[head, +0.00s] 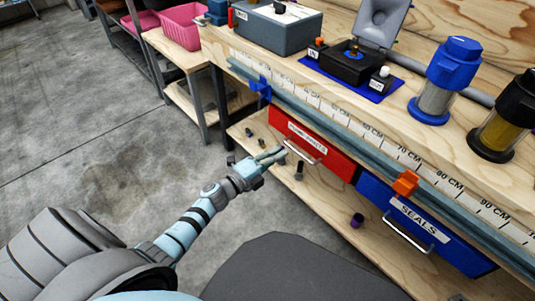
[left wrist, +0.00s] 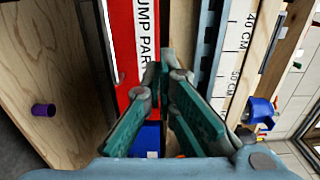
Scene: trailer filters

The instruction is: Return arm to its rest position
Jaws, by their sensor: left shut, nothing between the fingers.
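My left arm reaches in from the lower left of the head view. My left gripper (head: 272,156) is shut and empty, in front of the red drawer (head: 336,153) labelled for pump parts, near the left part of its handle (head: 306,150). I cannot tell whether it touches the handle. In the left wrist view the gripper (left wrist: 164,72) points along the red drawer front (left wrist: 125,50), its fingers together at the tips. My right gripper is not in view.
A blue "SEALS" drawer (head: 420,222) sits right of the red one. A ruler strip with an orange clip (head: 405,183) and a blue clip (head: 261,87) runs along the bench edge. Loose bolts and a purple part (head: 357,220) lie on the lower shelf. Open floor lies left.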

